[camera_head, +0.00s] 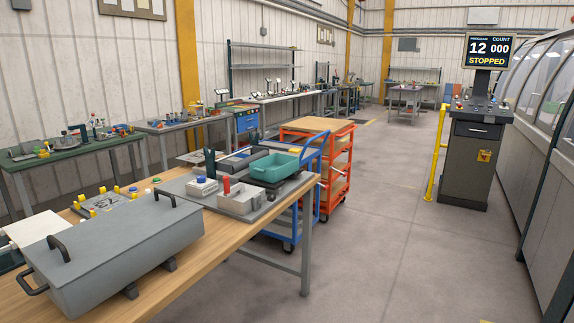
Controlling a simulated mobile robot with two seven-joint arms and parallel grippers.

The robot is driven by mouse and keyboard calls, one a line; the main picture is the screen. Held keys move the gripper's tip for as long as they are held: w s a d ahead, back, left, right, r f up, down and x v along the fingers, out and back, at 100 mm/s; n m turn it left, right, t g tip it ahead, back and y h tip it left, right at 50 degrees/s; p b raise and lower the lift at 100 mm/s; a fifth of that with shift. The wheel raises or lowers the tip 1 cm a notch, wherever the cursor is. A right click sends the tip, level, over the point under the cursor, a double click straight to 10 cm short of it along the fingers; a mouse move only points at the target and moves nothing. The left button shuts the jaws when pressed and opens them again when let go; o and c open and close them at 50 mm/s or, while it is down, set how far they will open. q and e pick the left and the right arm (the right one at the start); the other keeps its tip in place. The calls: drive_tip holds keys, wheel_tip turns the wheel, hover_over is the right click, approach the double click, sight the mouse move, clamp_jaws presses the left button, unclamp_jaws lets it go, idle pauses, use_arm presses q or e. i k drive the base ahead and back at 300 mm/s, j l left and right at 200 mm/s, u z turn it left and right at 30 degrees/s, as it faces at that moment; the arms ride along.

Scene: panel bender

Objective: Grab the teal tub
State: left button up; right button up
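The teal tub (272,169) is a shallow, open-topped rectangular container. It sits upright on a dark support near the far right end of the wooden workbench (178,288), on or just above a grey plate. Its inside looks empty from here, though the view is small. Neither of my grippers shows in the head view, so nothing is seen touching the tub.
A large grey lidded box (115,255) fills the near bench. A red-knobbed block (238,199) and a blue-knobbed box (203,187) stand left of the tub. An orange cart (335,172) stands behind. The floor to the right (385,235) is clear up to the control console (476,160).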

sight(275, 167)
drive_tip(key=i+l, duration=0.2)
drive_tip(key=i, duration=0.25)
drive_tip(key=i+l, duration=0.25)
drive_tip(key=i, duration=0.2)
drive_tip(key=i+l, duration=0.2)
drive_tip(key=i, duration=0.25)
drive_tip(key=z, duration=0.05)
